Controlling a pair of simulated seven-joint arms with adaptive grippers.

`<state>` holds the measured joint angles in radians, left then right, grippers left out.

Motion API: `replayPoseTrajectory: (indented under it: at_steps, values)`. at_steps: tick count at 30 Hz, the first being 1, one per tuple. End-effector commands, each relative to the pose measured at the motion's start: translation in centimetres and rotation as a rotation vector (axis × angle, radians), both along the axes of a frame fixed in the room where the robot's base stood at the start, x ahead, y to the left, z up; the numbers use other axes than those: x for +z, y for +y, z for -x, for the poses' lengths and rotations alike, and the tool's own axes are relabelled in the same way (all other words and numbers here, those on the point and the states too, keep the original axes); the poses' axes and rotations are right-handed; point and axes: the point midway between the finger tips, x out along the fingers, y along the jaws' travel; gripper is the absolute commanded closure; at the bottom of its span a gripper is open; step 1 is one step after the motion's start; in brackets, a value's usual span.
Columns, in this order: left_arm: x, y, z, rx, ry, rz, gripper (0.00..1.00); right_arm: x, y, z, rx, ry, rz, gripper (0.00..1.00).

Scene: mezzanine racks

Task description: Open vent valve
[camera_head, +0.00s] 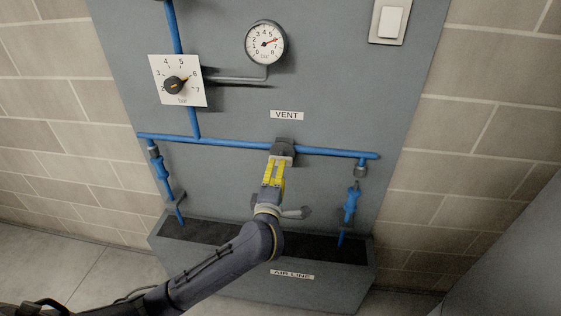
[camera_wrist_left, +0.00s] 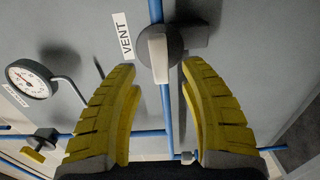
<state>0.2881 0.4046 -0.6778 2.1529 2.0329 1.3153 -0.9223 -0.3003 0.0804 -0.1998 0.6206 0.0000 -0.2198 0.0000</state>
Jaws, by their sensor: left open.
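The vent valve (camera_head: 283,146) is a dark round body on the blue horizontal pipe, just below the white VENT label (camera_head: 286,115). In the left wrist view the valve body (camera_wrist_left: 176,42) carries a pale grey lever (camera_wrist_left: 158,58), which lies roughly along the pipe. My left gripper (camera_head: 276,163) has yellow pads and is in front of the valve. In the left wrist view the gripper (camera_wrist_left: 160,72) is open, with the lever between and just beyond its fingertips. I cannot tell whether a finger touches it. In the head view the gripper partly hides the valve. My right gripper is out of view.
A pressure gauge (camera_head: 266,43) and a bar dial with a black knob (camera_head: 174,86) sit above left. Blue hoses (camera_head: 162,172) hang at both pipe ends. A grey trough (camera_head: 210,262) labelled AIR LINE is below; a white switch (camera_head: 391,21) is upper right.

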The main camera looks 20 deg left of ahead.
Motion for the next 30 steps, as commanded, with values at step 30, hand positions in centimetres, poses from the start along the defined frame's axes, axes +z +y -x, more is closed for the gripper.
replayPoseTrajectory:
  at_steps: [30]
  values:
    - [0.0, 0.8, -5.8, 0.000, -0.001, 0.001, 0.64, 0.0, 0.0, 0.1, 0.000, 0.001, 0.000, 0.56]
